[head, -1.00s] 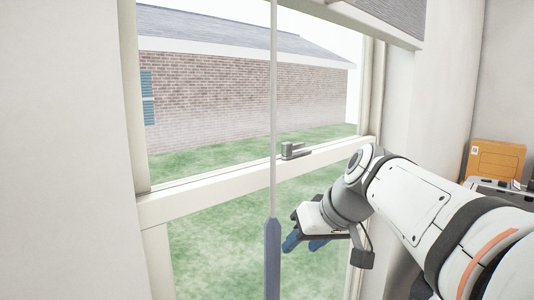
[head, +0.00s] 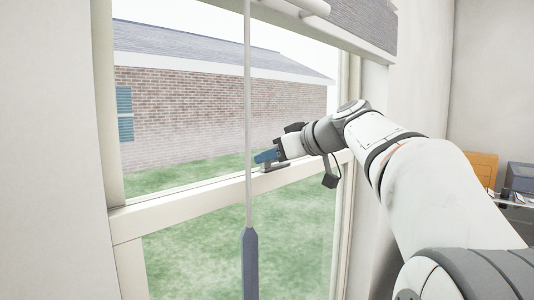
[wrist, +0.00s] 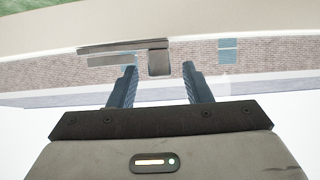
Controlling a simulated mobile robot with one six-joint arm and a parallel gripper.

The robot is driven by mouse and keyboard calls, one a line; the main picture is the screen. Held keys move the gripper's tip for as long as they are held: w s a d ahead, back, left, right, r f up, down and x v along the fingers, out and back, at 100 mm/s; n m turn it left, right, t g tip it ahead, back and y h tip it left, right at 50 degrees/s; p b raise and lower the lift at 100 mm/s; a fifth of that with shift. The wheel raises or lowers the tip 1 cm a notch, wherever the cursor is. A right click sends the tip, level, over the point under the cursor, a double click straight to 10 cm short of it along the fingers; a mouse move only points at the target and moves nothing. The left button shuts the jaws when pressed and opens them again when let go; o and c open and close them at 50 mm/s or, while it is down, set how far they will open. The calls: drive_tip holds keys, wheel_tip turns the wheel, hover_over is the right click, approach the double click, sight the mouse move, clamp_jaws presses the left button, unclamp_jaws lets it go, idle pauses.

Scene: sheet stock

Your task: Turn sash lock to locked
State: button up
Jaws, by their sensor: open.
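The sash lock (head: 276,168) is a small grey fitting on the white meeting rail of the window. My gripper (head: 266,156) is at the lock in the head view, its blue fingers just above it and partly covering it. In the wrist view the lock (wrist: 158,62) shows as a grey block, with a flat lever reaching left from it. My gripper (wrist: 160,70) is open there, with the block between the fingertip lines and the lever by the left fingertip. I cannot tell whether a finger touches the lever.
A blind wand (head: 250,262) hangs in front of the window, left of my gripper. An orange box (head: 484,168) and a grey device (head: 520,177) stand at the right. A brick house is outside.

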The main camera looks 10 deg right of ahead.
drive_tip(key=shift+w+a+f, duration=0.2)
drive_tip(key=shift+w+a, duration=0.1)
drive_tip(key=shift+w, duration=0.1)
drive_tip(key=shift+c, duration=0.3)
clamp_jaws()
